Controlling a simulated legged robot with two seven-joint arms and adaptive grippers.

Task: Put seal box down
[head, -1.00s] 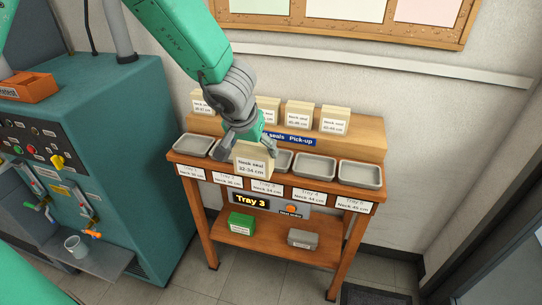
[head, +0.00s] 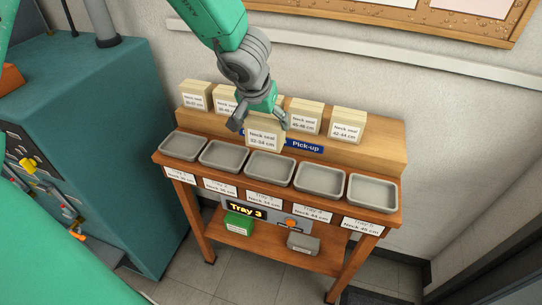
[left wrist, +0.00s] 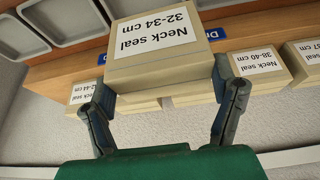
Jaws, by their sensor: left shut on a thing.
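The seal box (head: 265,135) is cream with a white label reading "Neck seal 32-34 cm". My left gripper (head: 262,116) is shut on it from above, fingers on its two sides. The box appears roughly upright, in front of the upper shelf and behind the middle tray (head: 269,168); whether it touches the shelf is unclear. In the left wrist view the box (left wrist: 160,45) sits between both fingers (left wrist: 165,100), its label upside down. The grey middle tray is empty. My right gripper is not in view.
Several other seal boxes stand on the wooden upper shelf (head: 370,150), including a 38-40 cm box (left wrist: 258,68) beside the held one. Empty trays (head: 320,181) flank the middle one. A display (head: 246,211) reads "Tray 3". Green and grey boxes lie on the lower shelf (head: 265,250).

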